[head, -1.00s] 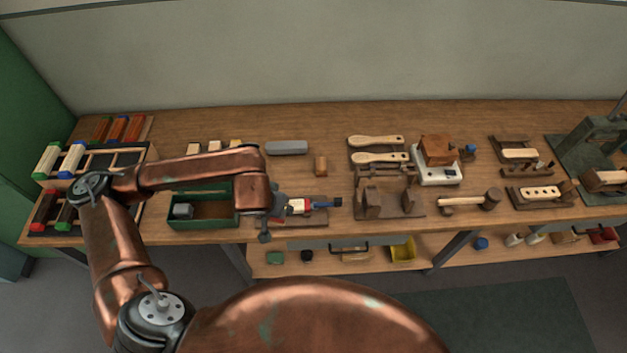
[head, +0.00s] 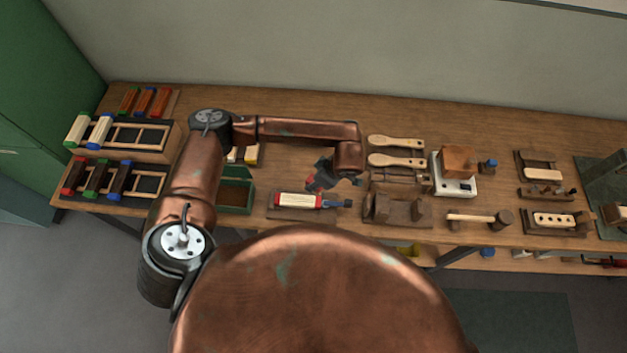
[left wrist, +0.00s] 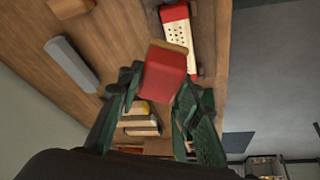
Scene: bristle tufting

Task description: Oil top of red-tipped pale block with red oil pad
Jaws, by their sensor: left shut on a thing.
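The pale block (head: 298,200) with red ends lies on a dark board near the bench's front edge. In the left wrist view, the block (left wrist: 176,38) shows a pale top with rows of small dark holes and a red tip. My left gripper (head: 322,178) is just behind and above the block's right part. In the left wrist view, my left gripper (left wrist: 158,88) is shut on the red oil pad (left wrist: 166,72), which has a tan-brown edge. The pad overlaps the block's near end in that view; I see no clear contact. My right gripper is out of view.
A dark wooden fixture (head: 398,212) stands to the right. A green bin (head: 236,197) is to the left. A grey bar (left wrist: 70,63) lies on the bench in the left wrist view.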

